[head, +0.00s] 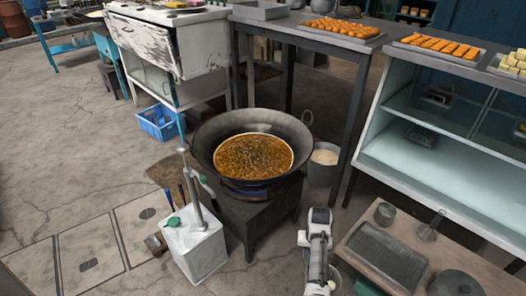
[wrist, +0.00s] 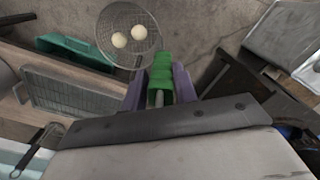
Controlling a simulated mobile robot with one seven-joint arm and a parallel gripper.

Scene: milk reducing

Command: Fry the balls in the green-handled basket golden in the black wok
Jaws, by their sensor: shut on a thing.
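My gripper (wrist: 160,82) is shut on the green handle (wrist: 162,72) of the basket, with a purple finger on each side of it in the wrist view. The round wire basket (wrist: 112,48) reaches out past the fingers and holds two pale, whitish balls (wrist: 129,36). The black wok (head: 211,124) sits on a dark burner stand in the middle of the head view, filled with brown, bubbly-looking oil (head: 253,155). My arm is in front of the wok, to its lower right. In the head view my gripper and most of the basket are hidden or out of frame.
A low bench (head: 440,262) with a wire rack (head: 380,256) stands right of my arm. A white canister (head: 198,250) with a pump pipe stands left of the wok.

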